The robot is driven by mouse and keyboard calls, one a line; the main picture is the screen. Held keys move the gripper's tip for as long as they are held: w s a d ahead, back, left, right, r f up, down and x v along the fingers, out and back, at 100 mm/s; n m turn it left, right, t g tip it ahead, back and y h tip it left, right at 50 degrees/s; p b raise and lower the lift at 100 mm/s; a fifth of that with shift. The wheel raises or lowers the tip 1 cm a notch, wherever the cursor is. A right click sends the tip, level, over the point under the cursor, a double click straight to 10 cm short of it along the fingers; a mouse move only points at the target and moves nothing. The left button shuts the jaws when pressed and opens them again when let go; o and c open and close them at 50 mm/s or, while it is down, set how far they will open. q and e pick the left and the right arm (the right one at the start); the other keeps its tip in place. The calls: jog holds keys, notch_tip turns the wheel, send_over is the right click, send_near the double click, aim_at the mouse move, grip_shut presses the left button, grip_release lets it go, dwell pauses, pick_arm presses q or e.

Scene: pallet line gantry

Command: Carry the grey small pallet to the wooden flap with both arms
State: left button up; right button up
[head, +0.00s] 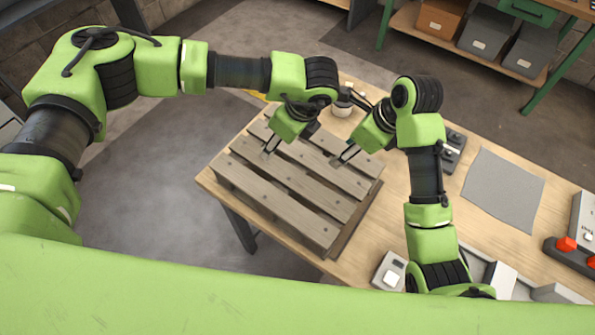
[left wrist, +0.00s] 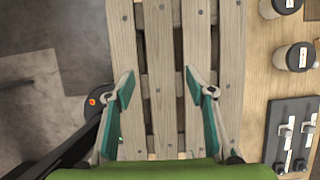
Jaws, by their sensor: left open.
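The grey small pallet (head: 275,200), made of weathered slats, lies flat on a wooden worktop (head: 395,185) at its left end. It also fills the middle of the left wrist view (left wrist: 160,50). My left gripper (head: 268,153) is over the far part of the pallet. In the left wrist view its two teal-padded fingers (left wrist: 160,90) are spread apart over the slats with nothing between them. My right gripper (head: 341,159) is over the pallet's right part, fingers pointing down-left; its opening is not clear. I cannot tell a separate wooden flap from the worktop.
A grey mat (head: 500,190) and a box with red buttons (head: 567,244) lie to the right. A small white-topped device (head: 390,272) sits at the near edge. A shelf with bins (head: 487,32) is at the back.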

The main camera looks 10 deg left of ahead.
aim_at(325, 166)
pick_arm(q)
jog(key=x, duration=1.2)
pick_arm(e)
jog(key=x, duration=1.2)
jog(key=shift+f, duration=0.1)
pick_arm(q)
jog(key=c, duration=1.2)
pick_arm(e)
jog(key=c, duration=1.2)
pick_arm(q)
grip_shut()
pick_arm(e)
grip_shut()
pick_arm(q)
jog(key=shift+w, duration=0.1)
pick_arm(e)
jog(key=shift+w, duration=0.1)
